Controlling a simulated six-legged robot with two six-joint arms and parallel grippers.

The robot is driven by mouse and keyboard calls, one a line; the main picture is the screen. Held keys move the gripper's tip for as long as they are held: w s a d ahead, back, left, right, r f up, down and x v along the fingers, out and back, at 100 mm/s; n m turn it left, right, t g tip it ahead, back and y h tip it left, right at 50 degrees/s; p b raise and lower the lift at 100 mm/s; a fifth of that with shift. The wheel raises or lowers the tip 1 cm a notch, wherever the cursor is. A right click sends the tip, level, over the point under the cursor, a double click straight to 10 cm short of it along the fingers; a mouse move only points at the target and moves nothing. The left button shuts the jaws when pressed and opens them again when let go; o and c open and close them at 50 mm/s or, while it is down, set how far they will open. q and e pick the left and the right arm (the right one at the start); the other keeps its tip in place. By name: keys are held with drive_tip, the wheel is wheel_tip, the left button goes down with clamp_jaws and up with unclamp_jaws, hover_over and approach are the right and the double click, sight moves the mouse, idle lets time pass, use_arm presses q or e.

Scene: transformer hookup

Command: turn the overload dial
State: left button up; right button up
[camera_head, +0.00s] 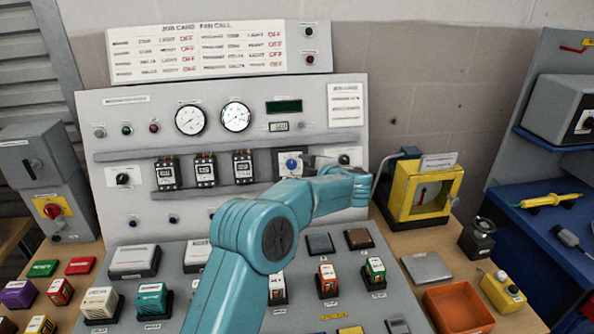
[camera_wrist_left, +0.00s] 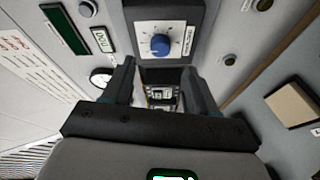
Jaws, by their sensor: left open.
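The overload dial is a blue round knob (camera_head: 291,163) on a white scale plate in the lower right of the upright panel. It shows large in the left wrist view (camera_wrist_left: 160,45), near the top middle, with scale marks around it. My teal left arm crosses the head view from the bottom. My left gripper (camera_wrist_left: 158,72) is open, its two dark fingers below and to either side of the knob in the wrist view, with nothing between them. In the head view the gripper (camera_head: 312,166) is small, just right of the knob. My right gripper is not in view.
The upright panel (camera_head: 225,93) carries gauges, breakers and other knobs. The sloped desk below holds several coloured modules.

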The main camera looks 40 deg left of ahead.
use_arm(q)
drive_tip(key=b+v, duration=0.1)
drive_tip(key=v, duration=0.9)
drive_tip(key=shift+s+d, duration=0.15)
drive_tip(key=shift+d, duration=0.15)
drive_tip(key=shift+r, duration=0.1)
